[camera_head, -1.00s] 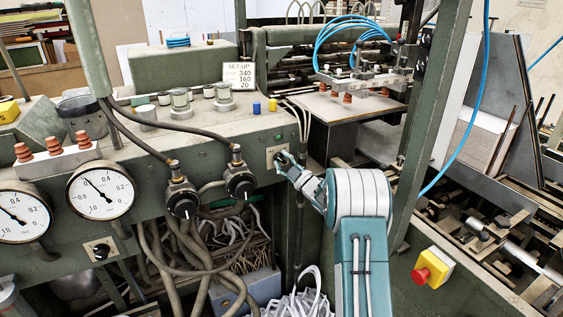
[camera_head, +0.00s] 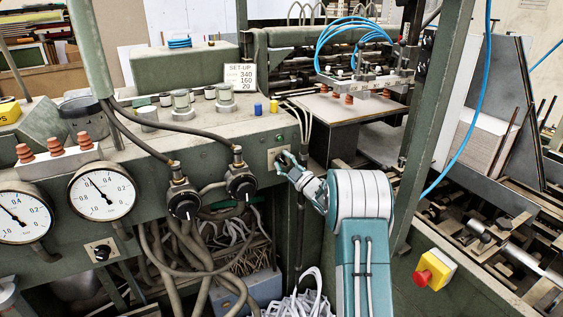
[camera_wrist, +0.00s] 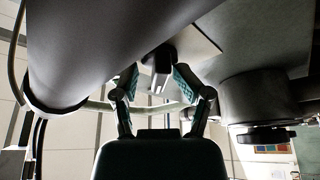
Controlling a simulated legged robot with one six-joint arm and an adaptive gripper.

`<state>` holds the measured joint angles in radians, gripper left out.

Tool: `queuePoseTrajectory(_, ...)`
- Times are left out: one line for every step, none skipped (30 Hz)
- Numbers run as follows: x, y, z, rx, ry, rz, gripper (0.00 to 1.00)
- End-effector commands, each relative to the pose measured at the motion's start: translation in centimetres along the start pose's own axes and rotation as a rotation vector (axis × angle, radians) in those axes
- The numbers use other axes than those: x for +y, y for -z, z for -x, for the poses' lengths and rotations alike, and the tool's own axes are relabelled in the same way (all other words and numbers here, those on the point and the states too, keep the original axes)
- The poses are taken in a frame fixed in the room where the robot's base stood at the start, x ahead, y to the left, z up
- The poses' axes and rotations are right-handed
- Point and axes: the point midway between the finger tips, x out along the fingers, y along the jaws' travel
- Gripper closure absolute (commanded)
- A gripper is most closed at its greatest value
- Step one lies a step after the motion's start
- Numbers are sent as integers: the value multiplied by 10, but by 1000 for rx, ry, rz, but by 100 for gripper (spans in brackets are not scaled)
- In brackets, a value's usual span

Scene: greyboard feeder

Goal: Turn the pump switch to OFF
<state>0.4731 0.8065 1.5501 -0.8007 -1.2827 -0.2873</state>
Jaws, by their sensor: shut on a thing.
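The switch at my gripper sits on a small pale plate (camera_head: 273,153) on the green machine front, right of the two black valve knobs. My gripper (camera_head: 284,160) reaches it from the right and hides most of the switch in the head view. In the wrist view, the black switch handle (camera_wrist: 160,74), with a pale line on it, stands between the two pad-faced fingers (camera_wrist: 163,84). The fingers are shut on it. I cannot read ON or OFF markings or tell its setting.
A second black rotary switch (camera_head: 101,251) is on the panel below the gauges. Black valve knobs (camera_head: 184,200) with hoses project left of my gripper. A red emergency button (camera_head: 423,277) on a yellow box is at lower right. A green post (camera_head: 432,110) stands right.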

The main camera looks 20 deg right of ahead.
Motion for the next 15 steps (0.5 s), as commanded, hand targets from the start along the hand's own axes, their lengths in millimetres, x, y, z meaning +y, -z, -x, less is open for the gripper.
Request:
queuePoseTrajectory(1, 0, 5, -2, -1, 0, 49)
queuePoseTrajectory(1, -1, 9, -2, -1, 0, 49)
queuePoseTrajectory(1, -1, 14, -3, 0, 0, 49)
queuePoseTrajectory(0, -1, 20, -4, 0, -1, 49)
queuePoseTrajectory(0, -1, 26, -3, 0, -2, 49)
queuePoseTrajectory(0, -2, 35, -5, 0, -2, 49)
queuePoseTrajectory(0, -2, 41, -4, 0, -2, 49)
queuePoseTrajectory(0, -2, 48, -4, -1, -1, 49)
queuePoseTrajectory(0, -2, 56, -5, -1, -1, 49)
queuePoseTrajectory(0, -1, 63, -4, 0, -2, 49)
queuePoseTrajectory(0, -2, 69, -5, 1, -2, 49)
queuePoseTrajectory(0, -2, 78, -4, -1, -2, 49)
queuePoseTrajectory(0, -2, 83, -5, 0, -1, 49)
queuePoseTrajectory(0, -2, 88, -3, 0, -1, 49)
queuePoseTrajectory(0, -2, 95, -3, 0, -1, 49)
